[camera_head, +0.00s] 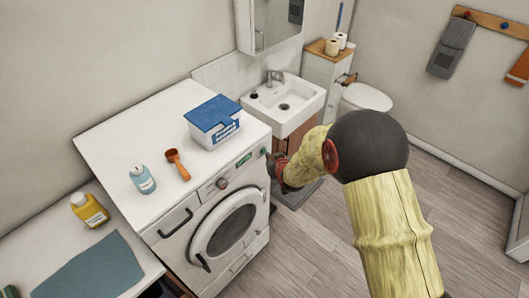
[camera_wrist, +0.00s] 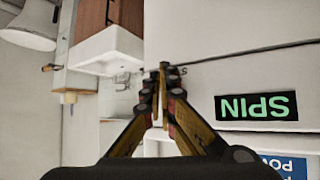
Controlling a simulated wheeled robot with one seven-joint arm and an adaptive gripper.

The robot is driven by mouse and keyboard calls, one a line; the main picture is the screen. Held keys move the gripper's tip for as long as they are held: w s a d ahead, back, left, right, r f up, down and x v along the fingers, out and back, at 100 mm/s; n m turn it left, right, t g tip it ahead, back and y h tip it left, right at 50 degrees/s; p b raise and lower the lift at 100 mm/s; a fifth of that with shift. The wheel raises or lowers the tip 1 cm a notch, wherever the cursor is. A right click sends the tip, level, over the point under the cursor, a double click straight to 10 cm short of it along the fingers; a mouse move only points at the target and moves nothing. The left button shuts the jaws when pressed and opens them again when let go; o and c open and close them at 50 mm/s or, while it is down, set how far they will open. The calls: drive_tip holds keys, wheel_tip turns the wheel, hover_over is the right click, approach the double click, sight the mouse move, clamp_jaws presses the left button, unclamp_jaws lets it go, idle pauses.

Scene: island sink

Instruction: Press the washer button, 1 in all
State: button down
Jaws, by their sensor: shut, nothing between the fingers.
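The white washer (camera_head: 150,130) stands left of the sink, with its round door facing front. Its control strip has a dial (camera_head: 222,183) and a green-lit display (camera_head: 244,160). The display reads SPIN, upside down, in the wrist view (camera_wrist: 257,107). A small dark green spot (camera_head: 263,151), possibly the button, shows near the panel's right end. My gripper (camera_head: 271,160) is at that right end, close to the front face. Its shut, empty fingertips (camera_wrist: 163,70) show in the wrist view, left of the display. I cannot tell whether they touch the panel; small dark marks beside them are partly hidden.
A sink (camera_head: 284,103) and toilet (camera_head: 363,99) are behind my arm. Open wooden floor (camera_head: 290,255) lies before the washer.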

drive_tip(key=shift+s+d, duration=0.2)
drive_tip(key=shift+d, duration=0.05)
